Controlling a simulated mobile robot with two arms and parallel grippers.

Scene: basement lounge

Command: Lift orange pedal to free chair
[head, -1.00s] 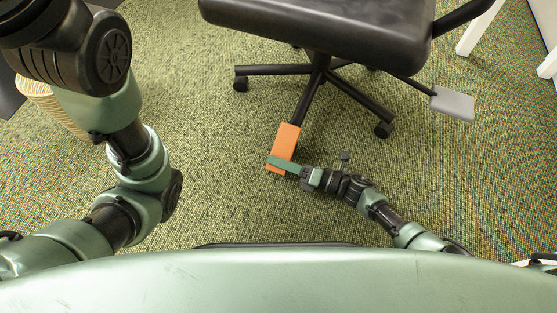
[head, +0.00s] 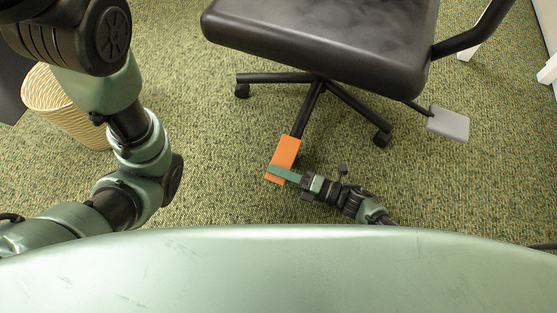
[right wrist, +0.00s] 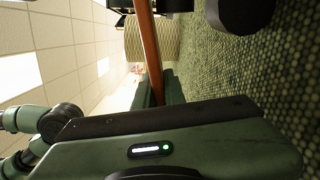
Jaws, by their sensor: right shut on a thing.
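The orange pedal (head: 287,151) is at the near end of a leg of the black office chair (head: 320,45), low over the carpet. My right gripper (head: 284,174) is at the pedal's near end, shut on it, with a green finger lying across its top. In the right wrist view the orange pedal (right wrist: 147,45) shows edge-on as a narrow strip running down to the green fingers (right wrist: 155,92). A grey pedal (head: 448,124) sticks out from the chair's right side. My left arm is at the left of the head view, and its gripper is out of the picture.
A striped woven basket (head: 62,108) stands at the left behind my left arm. White furniture legs (head: 470,45) stand at the upper right. The green carpet (head: 190,90) is clear around the chair base.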

